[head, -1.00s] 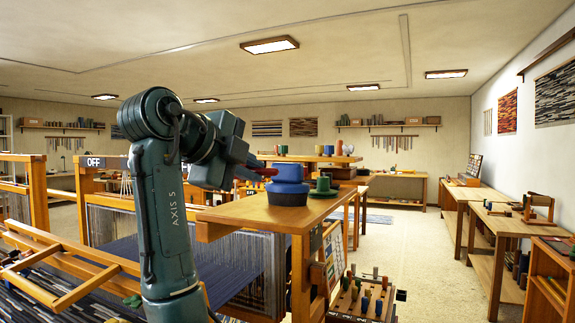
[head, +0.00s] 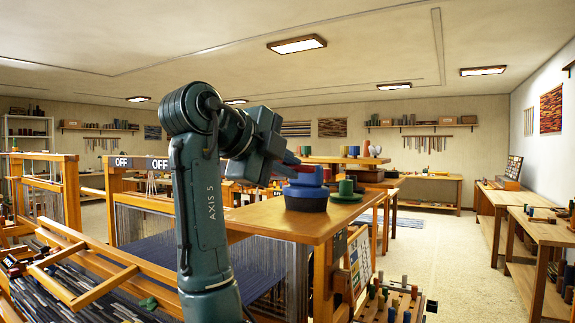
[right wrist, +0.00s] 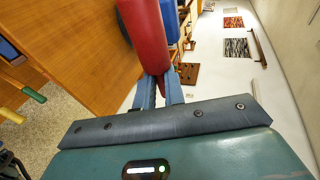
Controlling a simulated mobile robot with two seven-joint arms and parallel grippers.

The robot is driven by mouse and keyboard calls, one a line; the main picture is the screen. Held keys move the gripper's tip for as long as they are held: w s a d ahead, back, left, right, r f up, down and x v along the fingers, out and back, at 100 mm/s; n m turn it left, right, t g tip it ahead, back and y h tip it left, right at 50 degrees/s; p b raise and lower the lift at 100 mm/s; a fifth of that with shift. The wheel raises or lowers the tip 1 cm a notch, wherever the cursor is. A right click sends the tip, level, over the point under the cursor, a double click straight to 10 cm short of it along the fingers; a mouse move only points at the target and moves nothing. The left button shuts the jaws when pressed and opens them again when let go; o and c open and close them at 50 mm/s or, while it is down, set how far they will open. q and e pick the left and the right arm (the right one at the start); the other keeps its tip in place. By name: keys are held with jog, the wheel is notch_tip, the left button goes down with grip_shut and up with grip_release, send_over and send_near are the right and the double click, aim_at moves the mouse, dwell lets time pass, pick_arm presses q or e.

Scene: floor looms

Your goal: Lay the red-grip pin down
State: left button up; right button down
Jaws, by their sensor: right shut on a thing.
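The red-grip pin shows its thick red handle (right wrist: 146,32) large in the right wrist view, running from the top edge down to the fingers. My right gripper (right wrist: 160,90) is shut on it. In the head view the same gripper (head: 290,164) is above the wooden table (head: 272,219), at the left of the blue lidded pot (head: 305,197). The pin is hard to make out there, and its far end is outside the wrist view. My left gripper is not in view.
A green hat-shaped piece (head: 346,191) stands right of the blue pot. A rack of coloured pegs (head: 402,298) is below the table's right side. A loom with blue warp (head: 165,248) and an OFF sign (head: 122,162) is at left. The table's near part is clear.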

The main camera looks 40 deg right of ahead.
aim_at(287, 224)
jog(key=shift+f+b, duration=1.05)
jog(key=shift+f, duration=0.7)
jog(key=shift+f+b, duration=0.65)
jog(key=shift+b, duration=0.1)
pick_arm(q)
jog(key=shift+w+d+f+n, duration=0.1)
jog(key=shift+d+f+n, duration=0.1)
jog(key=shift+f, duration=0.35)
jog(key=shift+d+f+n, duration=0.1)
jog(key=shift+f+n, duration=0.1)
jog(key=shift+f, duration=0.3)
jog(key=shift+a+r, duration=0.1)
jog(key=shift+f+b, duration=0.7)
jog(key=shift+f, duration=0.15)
pick_arm(e)
jog(key=shift+f, duration=1)
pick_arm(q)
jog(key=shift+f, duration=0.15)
pick_arm(e)
jog(key=shift+f, duration=0.2)
